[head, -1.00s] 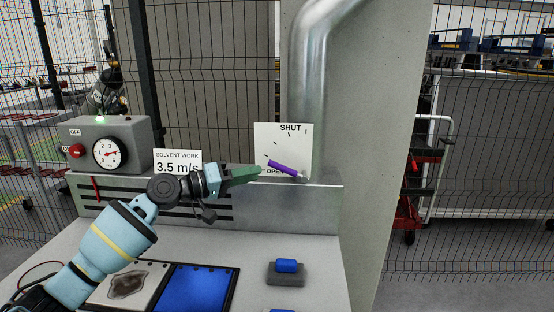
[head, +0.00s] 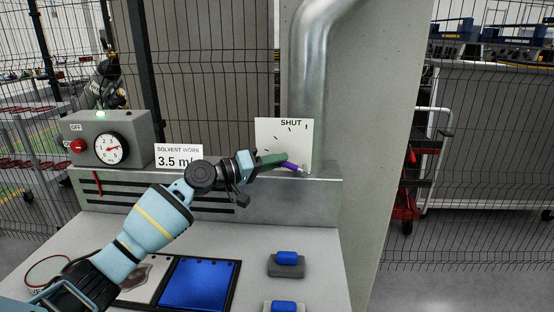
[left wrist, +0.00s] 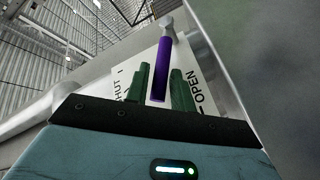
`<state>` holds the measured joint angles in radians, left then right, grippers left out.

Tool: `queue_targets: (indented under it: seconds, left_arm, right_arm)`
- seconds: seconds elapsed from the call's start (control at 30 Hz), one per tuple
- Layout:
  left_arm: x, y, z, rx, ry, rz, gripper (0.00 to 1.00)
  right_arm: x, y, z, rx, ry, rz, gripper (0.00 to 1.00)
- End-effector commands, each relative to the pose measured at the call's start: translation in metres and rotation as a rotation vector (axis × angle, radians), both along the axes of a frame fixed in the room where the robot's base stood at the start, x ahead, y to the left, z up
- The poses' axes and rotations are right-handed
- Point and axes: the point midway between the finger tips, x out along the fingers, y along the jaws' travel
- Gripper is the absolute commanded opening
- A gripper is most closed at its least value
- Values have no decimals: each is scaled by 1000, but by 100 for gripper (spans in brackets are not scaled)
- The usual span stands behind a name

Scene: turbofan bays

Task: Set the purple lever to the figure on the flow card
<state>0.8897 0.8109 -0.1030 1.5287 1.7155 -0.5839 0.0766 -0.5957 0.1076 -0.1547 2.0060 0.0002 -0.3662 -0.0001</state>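The purple lever (head: 292,166) sits on a white plate (head: 291,133) marked SHUT at the top. OPEN shows on the plate in the left wrist view (left wrist: 200,90). The lever points left and slightly up from its pivot in the head view. My left gripper (head: 284,160) is at the lever's free end. In the left wrist view its green fingers (left wrist: 161,88) stand on either side of the lever (left wrist: 164,68), with narrow gaps showing. The flow card (head: 178,156) reads SOLVENT WORK 3.5 m/s, its right end partly covered by my arm. My right gripper is not in view.
A grey box with a round dial (head: 111,149), a red knob (head: 78,146) and a lit green lamp stands at left. A metal pipe (head: 308,80) rises behind the plate. Blue-topped blocks (head: 287,258) and a blue panel (head: 200,284) lie on the bench.

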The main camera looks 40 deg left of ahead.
Motion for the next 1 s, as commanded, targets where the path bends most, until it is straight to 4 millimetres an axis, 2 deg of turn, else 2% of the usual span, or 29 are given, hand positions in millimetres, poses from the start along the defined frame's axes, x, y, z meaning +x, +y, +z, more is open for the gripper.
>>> queue_targets:
  seconds: [0.13,0.4,0.6,0.87,1.0]
  left_arm:
    - [7,-4,1,1,-1,-1,24]
    - [8,-5,-1,2,0,0,24]
    - [8,-5,0,2,1,-1,0]
    - [8,-5,0,3,1,-2,0]
    - [9,-7,8,40,21,-2,0]
  right_arm:
    - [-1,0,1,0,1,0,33]
    - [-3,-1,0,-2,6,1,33]
    - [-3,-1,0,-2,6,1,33]
    - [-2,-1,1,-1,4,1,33]
    - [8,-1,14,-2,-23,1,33]
